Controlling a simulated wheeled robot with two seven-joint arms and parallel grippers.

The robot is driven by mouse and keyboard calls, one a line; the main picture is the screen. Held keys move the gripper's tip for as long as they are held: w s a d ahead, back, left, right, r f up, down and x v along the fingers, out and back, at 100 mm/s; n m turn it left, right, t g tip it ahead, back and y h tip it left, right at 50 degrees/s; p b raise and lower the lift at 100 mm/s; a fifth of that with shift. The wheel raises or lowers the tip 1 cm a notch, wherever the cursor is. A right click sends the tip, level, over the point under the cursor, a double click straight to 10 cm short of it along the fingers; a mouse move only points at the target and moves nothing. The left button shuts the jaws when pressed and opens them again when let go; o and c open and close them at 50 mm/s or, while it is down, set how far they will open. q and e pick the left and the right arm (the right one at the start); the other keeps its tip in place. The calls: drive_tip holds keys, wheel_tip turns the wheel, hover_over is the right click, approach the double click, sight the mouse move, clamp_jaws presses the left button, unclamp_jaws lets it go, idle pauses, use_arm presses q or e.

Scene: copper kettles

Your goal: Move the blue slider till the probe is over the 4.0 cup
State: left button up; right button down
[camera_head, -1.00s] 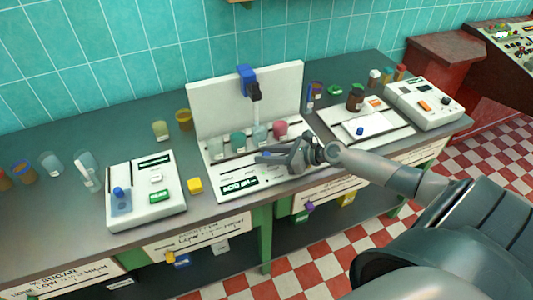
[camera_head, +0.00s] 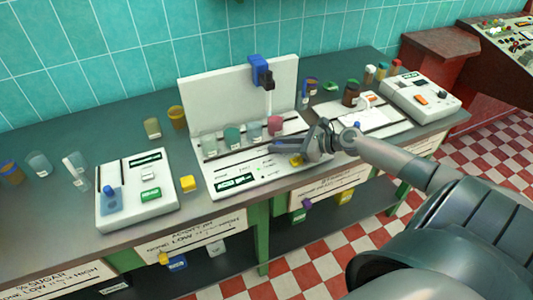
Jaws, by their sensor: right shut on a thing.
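The white device has an upright back panel (camera_head: 215,95) and a flat base. A blue block (camera_head: 257,67) on the panel's top edge carries a dark holder and a thin pale probe (camera_head: 269,100) that hangs down. Several cups stand in a row below. The probe hangs over or close to the rightmost, pinkish-red cup (camera_head: 275,125), right of the clear cup (camera_head: 253,132). The cup numbers are not readable. My right gripper (camera_head: 275,147) reaches over the base from the right, shut on the slider, which its fingers hide. My left gripper is not in view.
A small yellow piece (camera_head: 296,160) sits under my right gripper. Glasses stand far left. A white scale (camera_head: 372,120), a dark jar (camera_head: 350,92) and another device (camera_head: 420,98) are right.

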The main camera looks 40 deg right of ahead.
drive_tip(key=d, duration=0.2)
drive_tip(key=shift+s+d+f, duration=0.1)
drive_tip(key=shift+s+d, duration=0.2)
drive_tip(key=shift+s, duration=0.05)
drive_tip(key=c, duration=1.8)
unclamp_jaws()
drive_tip(key=shift+c, duration=0.2)
drive_tip(key=shift+s, duration=0.1)
drive_tip(key=shift+b+v, duration=0.4)
drive_tip(key=shift+v, duration=0.55)
drive_tip(key=b+v, duration=0.1)
drive_tip(key=v, duration=1.4)
drive_tip(key=shift+s+d, duration=0.15)
